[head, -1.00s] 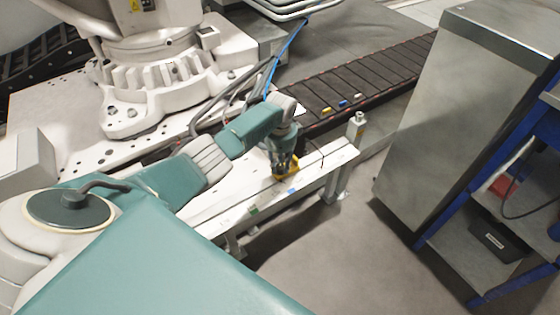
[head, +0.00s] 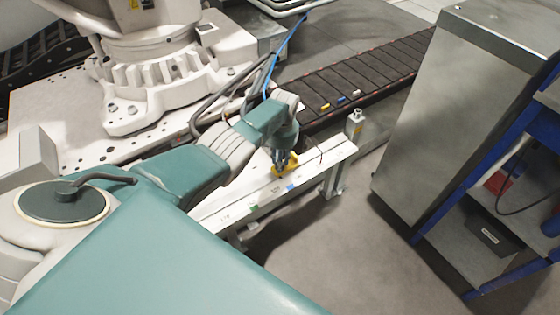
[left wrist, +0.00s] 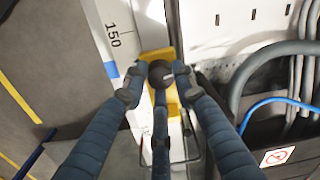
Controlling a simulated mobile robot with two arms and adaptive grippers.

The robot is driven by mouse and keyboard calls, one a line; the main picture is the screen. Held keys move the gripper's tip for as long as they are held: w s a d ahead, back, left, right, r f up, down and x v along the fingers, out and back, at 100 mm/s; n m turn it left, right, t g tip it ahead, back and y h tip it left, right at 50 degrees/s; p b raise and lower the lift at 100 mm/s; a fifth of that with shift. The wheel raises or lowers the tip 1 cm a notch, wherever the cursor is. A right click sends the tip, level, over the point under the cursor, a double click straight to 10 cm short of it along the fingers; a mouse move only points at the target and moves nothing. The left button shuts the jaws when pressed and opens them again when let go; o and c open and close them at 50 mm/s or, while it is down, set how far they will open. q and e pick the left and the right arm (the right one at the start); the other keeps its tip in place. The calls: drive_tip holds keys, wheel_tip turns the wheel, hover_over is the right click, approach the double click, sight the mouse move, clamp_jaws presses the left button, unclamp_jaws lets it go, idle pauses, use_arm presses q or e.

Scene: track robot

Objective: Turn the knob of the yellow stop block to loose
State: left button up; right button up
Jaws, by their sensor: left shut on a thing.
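The yellow stop block (head: 293,158) sits on the white rail (head: 232,212), mostly behind my left gripper in the head view. In the left wrist view the yellow stop block (left wrist: 172,104) lies across the rail beside a scale marked 150. Its dark round knob (left wrist: 159,72) bears a short light mark. My left gripper (left wrist: 160,78) is shut on the knob, with its fingers around it. In the head view my left gripper (head: 281,166) points down at the block. The knob is hidden there. My right gripper is not in view.
A post (head: 354,128) stands at the rail's far end. Behind the rail run a dark slatted conveyor (head: 375,75) with small coloured pieces and a blue cable (head: 287,53). A metal cabinet (head: 445,110) stands right. The floor before the rail is clear.

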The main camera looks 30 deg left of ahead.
use_arm(q)
drive_tip(key=shift+w+d+n, duration=0.1)
drive_tip(key=shift+n, duration=1.6)
drive_tip(key=shift+r+n, duration=0.1)
drive_tip(key=shift+n, duration=0.2)
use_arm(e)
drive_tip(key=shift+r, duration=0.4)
use_arm(q)
drive_tip(key=o, duration=1.2)
drive_tip(key=shift+c, duration=0.2)
drive_tip(key=shift+a, duration=0.2)
drive_tip(key=shift+r, duration=0.8)
wheel_tip(320, 180, up, 10)
drive_tip(key=shift+d+r, duration=0.2)
drive_tip(key=shift+d, duration=0.1)
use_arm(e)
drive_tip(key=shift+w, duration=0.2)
use_arm(q)
drive_tip(key=shift+f, duration=0.1)
